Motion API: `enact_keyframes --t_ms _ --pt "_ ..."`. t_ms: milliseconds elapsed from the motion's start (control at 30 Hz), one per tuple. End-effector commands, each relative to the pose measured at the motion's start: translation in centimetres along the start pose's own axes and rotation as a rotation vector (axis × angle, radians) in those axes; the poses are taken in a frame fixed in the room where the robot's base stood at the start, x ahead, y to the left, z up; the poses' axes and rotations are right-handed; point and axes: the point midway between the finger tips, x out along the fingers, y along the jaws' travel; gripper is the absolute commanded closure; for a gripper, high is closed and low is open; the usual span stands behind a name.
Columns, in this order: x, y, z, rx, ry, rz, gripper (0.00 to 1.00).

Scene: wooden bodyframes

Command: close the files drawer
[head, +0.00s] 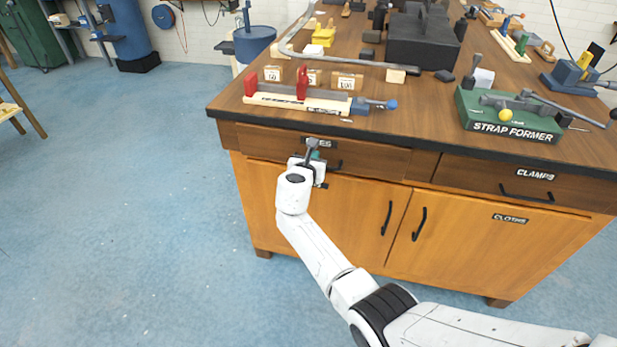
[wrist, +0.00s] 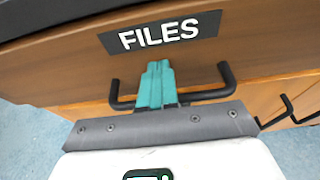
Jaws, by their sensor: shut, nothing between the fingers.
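The files drawer (head: 270,141) is at the top left of the wooden bench, under the worktop, and its front looks about level with the cabinet face. Its front also fills the wrist view (wrist: 270,52), with a white-on-black FILES label (wrist: 168,34) and a black bar handle (wrist: 222,90). My gripper (head: 314,146) is at the drawer front, below the label. In the wrist view its teal fingers (wrist: 156,82) are shut, with nothing between them, and overlap the middle of the handle. I cannot tell whether they touch the handle or the drawer front.
The worktop (head: 420,108) overhangs the drawers and carries several tools, including a green strap former (head: 510,115). The clamps drawer (head: 480,176) is to the right. Cupboard doors (head: 350,220) with black handles are below. The blue floor (head: 120,200) at left is clear.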

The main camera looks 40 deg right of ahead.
Motion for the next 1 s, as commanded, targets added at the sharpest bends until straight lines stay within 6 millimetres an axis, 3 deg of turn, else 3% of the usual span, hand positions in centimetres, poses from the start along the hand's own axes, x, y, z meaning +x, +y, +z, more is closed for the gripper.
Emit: enact_keyframes --t_ms 233,700,867,1000 --pt "1.9 0.0 0.6 0.000 0.000 0.001 1.00" --pt "2.3 0.0 1.0 0.003 -0.002 0.003 1.00" --pt "1.6 0.0 1.2 0.004 -0.005 0.003 1.00" --pt "-0.4 0.1 1.2 0.004 -0.004 0.004 1.00"
